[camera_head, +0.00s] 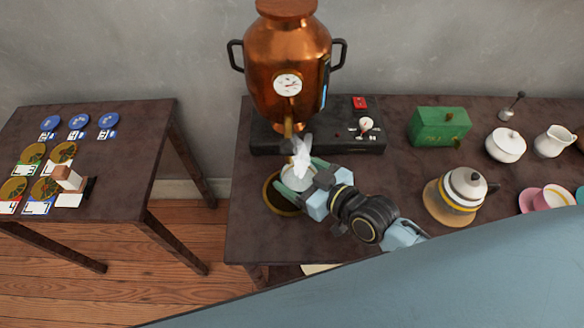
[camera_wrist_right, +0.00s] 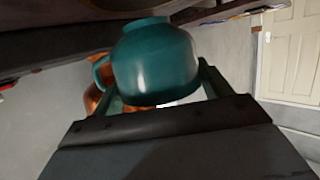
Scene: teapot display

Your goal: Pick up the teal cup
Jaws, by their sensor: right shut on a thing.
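The teal cup (camera_wrist_right: 155,62) fills the middle of the right wrist view, with its handle on the left side. My right gripper (camera_head: 297,180) is shut on it, one finger on each side. In the head view the cup (camera_head: 298,178) is just below the spout of the copper samovar (camera_head: 286,58), above a round gold-rimmed dark disc (camera_head: 275,203). White steam (camera_head: 301,150) shows over the cup and hides part of it. I cannot tell how full it is. My left gripper is out of view.
A green box (camera_head: 439,127), a white sugar bowl (camera_head: 506,146), a white jug (camera_head: 554,142), a striped kettle (camera_head: 466,189) and a pink cup (camera_head: 552,198) stand to the right. A side table (camera_head: 140,135) at left holds several small discs and cards.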

